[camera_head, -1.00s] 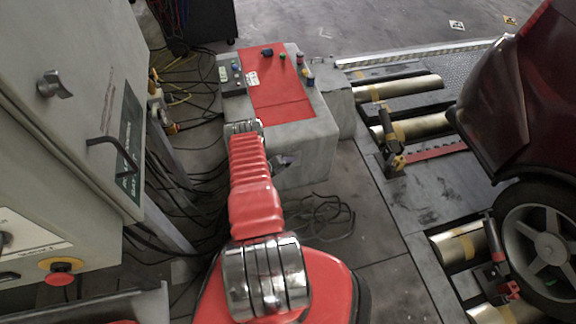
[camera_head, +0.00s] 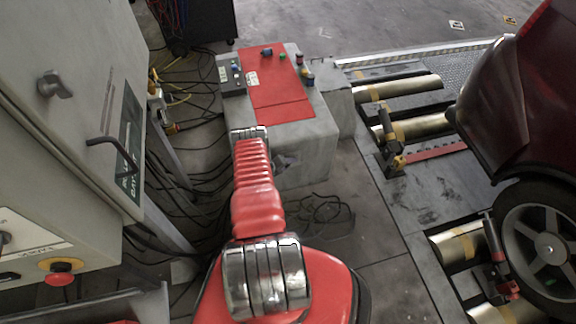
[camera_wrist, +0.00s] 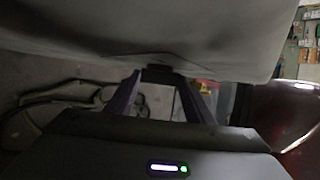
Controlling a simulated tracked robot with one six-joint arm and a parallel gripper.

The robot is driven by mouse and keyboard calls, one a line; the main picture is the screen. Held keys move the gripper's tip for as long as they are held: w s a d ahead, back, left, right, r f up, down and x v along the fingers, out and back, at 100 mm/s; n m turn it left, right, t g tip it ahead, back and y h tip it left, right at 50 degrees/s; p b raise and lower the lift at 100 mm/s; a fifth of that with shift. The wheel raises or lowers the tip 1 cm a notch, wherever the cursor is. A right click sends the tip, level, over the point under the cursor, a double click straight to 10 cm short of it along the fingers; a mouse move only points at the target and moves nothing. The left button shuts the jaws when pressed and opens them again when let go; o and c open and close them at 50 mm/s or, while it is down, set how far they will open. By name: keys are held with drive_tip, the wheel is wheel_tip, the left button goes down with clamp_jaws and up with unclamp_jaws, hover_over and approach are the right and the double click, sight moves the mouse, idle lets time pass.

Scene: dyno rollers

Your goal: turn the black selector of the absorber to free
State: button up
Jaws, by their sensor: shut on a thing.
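The absorber (camera_head: 322,136) is a grey box with a red top panel, beyond my red arm in the head view. In the wrist view its grey face (camera_wrist: 130,38) fills the upper part of the picture, dim and close. My gripper (camera_wrist: 160,79) has its two dark fingers against that face, shut on the small black selector (camera_wrist: 158,71), of which only a little shows between the tips. The selector's setting and any markings cannot be read. In the head view my arm hides the gripper and the selector.
A grey cabinet (camera_head: 60,130) with a handle and a red button (camera_head: 60,274) stands close on the left. Black cables (camera_head: 322,210) lie on the floor by the absorber. Brass rollers (camera_head: 415,126) and a dark red car (camera_head: 525,100) are on the right.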

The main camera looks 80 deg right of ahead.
drive_tip(key=c, duration=0.4)
drive_tip(key=shift+c, duration=0.2)
drive_tip(key=shift+w+f, duration=0.15)
drive_tip(key=shift+w+a+f+n+g+h, duration=0.1)
drive_tip(key=shift+n+g+h, duration=0.2)
drive_tip(key=shift+g+h, duration=0.5)
drive_tip(key=shift+a, duration=0.1)
drive_tip(key=o, duration=1)
drive_tip(key=shift+g, duration=0.3)
drive_tip(key=shift+o, duration=0.2)
drive_tip(key=v, duration=1.3)
drive_tip(key=shift+a, duration=0.3)
